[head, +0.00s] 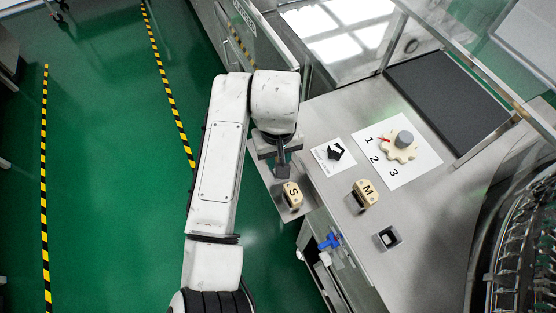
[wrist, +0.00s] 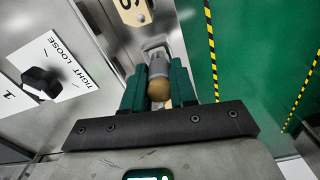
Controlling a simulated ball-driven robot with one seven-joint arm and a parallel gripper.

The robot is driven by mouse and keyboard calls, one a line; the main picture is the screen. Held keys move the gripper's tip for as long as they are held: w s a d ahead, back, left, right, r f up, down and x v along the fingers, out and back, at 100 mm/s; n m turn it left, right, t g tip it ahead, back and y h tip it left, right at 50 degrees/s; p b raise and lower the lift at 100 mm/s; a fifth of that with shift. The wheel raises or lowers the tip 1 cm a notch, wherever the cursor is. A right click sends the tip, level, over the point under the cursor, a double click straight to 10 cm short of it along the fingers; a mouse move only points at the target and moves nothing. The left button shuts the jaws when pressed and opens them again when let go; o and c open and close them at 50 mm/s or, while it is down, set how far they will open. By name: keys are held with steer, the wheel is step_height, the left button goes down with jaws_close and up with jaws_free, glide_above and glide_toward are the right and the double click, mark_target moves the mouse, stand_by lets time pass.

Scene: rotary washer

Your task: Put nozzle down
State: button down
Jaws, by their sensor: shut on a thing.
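My gripper (wrist: 157,85) has its green fingers shut on a nozzle (wrist: 158,68), a small grey metal cylinder with a brass-coloured rounded end facing the wrist camera. In the head view my gripper (head: 283,170) points down over the left edge of the metal worktop (head: 330,205). The nozzle cannot be told apart there. A beige block marked S (head: 292,195) lies just in front of the gripper; it also shows at the top of the wrist view (wrist: 133,11). A beige block marked M (head: 365,193) stands farther right. Whether the nozzle touches anything below is unclear.
A black knob (head: 335,152) sits on a white TIGHT/LOOSE label. A beige toothed wheel (head: 399,148) sits on a card numbered 1 to 3. A small dark square piece (head: 388,238) lies near the front. Blue fittings (head: 330,241) stick out below the worktop edge.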

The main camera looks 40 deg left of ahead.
steer(key=shift+w+a+f, duration=0.4)
steer(key=shift+w+f, duration=0.1)
steer(key=shift+f, duration=1.8)
steer(key=shift+f, duration=0.15)
steer(key=c, duration=0.9)
jaws_free()
step_height(320, 180, up, 12)
steer(key=shift+b, duration=0.3)
